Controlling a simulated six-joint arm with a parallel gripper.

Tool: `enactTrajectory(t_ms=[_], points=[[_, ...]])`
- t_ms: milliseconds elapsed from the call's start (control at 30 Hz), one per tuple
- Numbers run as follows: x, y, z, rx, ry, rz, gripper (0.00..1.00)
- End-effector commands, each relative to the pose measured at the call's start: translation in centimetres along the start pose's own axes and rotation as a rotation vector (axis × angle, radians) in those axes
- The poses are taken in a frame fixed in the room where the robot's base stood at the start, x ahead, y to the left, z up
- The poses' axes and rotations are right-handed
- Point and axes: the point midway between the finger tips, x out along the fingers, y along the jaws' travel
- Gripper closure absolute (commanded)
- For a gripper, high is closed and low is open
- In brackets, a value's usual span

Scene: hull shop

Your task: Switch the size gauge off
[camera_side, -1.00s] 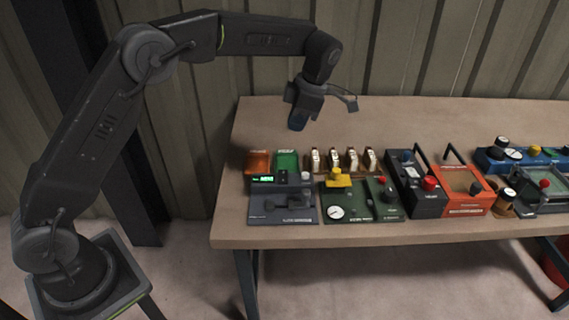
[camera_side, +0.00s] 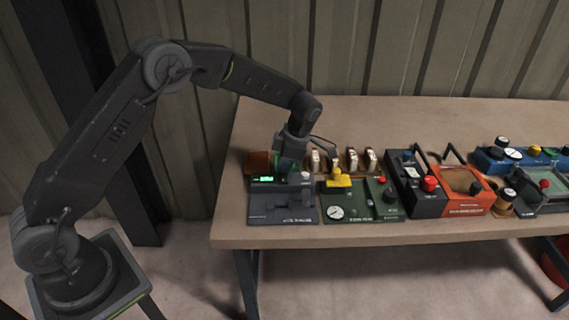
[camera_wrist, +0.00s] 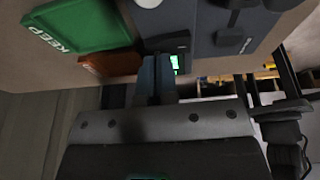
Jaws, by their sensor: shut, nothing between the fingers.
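A dark grey device (camera_side: 284,208) with a lit green display (camera_side: 265,179) sits at the left end of the row on the table. I take it for the size gauge, but its lettering is too small to read. A light grey knob (camera_side: 305,176) stands at its back right corner. The device also shows upside down at the top of the wrist view (camera_wrist: 222,35), with its green display lit. My gripper (camera_side: 287,168) is shut and empty, low behind the device. In the wrist view its fingertips (camera_wrist: 157,62) are beside the display; contact cannot be told.
A green tray marked KEEP (camera_wrist: 85,27) and an orange tray (camera_side: 257,160) lie behind the device. Several white switches (camera_side: 351,158) stand to the right. The table front edge is clear.

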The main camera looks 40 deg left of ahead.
Motion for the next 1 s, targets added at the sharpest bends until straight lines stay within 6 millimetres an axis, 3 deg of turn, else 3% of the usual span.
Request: enactTrajectory(t_ms=[333,467,1000], points=[[0.2,0.1,0.0,0.001,0.001,-0.006,1.0],[1.1,0.5,0.2,0.021,0.002,-0.092,1.0],[0.6,-0.7,0.1,0.026,0.003,-0.09,1.0]])
